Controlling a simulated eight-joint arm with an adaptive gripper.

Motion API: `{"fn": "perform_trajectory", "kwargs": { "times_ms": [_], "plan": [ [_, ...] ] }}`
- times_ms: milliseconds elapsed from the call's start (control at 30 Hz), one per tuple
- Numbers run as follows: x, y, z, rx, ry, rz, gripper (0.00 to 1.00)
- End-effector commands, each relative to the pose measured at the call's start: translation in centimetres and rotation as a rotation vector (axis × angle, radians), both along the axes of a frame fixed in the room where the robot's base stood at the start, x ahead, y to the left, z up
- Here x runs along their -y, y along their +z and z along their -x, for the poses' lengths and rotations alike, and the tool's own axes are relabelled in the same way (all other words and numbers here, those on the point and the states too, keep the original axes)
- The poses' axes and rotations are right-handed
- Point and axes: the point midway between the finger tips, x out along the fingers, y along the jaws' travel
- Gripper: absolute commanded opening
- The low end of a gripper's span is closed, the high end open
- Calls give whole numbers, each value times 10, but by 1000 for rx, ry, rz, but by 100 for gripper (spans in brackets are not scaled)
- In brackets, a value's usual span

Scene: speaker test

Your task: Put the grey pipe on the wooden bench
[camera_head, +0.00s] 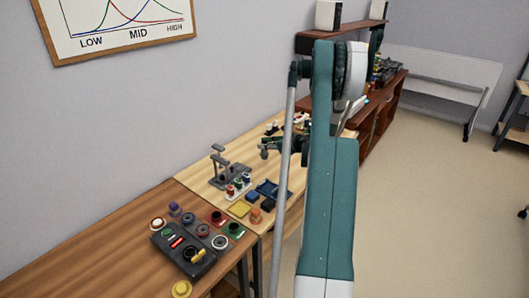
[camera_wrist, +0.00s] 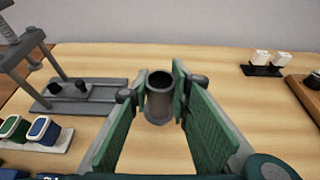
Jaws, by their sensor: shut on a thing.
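The grey pipe (camera_wrist: 159,100) is a short upright tube with an open dark top, in the middle of the wrist view. My gripper (camera_wrist: 157,86) has its green pads shut on it, one on each side at the far ends of the fingers. The pipe is over the light wooden bench top (camera_wrist: 220,62); I cannot tell whether its base touches the wood. In the head view my gripper (camera_head: 284,147) is above the light wooden bench (camera_head: 195,165), partly behind my arm, and the pipe is hard to make out there.
A grey stand (camera_wrist: 75,95) is left of the pipe, with coloured spools (camera_wrist: 40,130) nearer. White pieces on a black base (camera_wrist: 268,63) stand at the right. Bare wood surrounds the pipe.

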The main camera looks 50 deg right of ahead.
Motion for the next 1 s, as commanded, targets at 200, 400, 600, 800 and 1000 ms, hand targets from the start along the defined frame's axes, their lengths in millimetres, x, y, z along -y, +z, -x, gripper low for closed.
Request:
{"fn": "perform_trajectory", "kwargs": {
  "times_ms": [200, 400, 600, 800, 1000],
  "plan": [
    [0, -15, 0, 0, 0, 0, 8],
    [0, -35, 0, 0, 0, 0, 8],
    [0, -37, 0, 0, 0, 0, 8],
    [0, -38, 0, 0, 0, 0, 8],
    [0, -40, 0, 0, 0, 0, 29]
  ]
}}
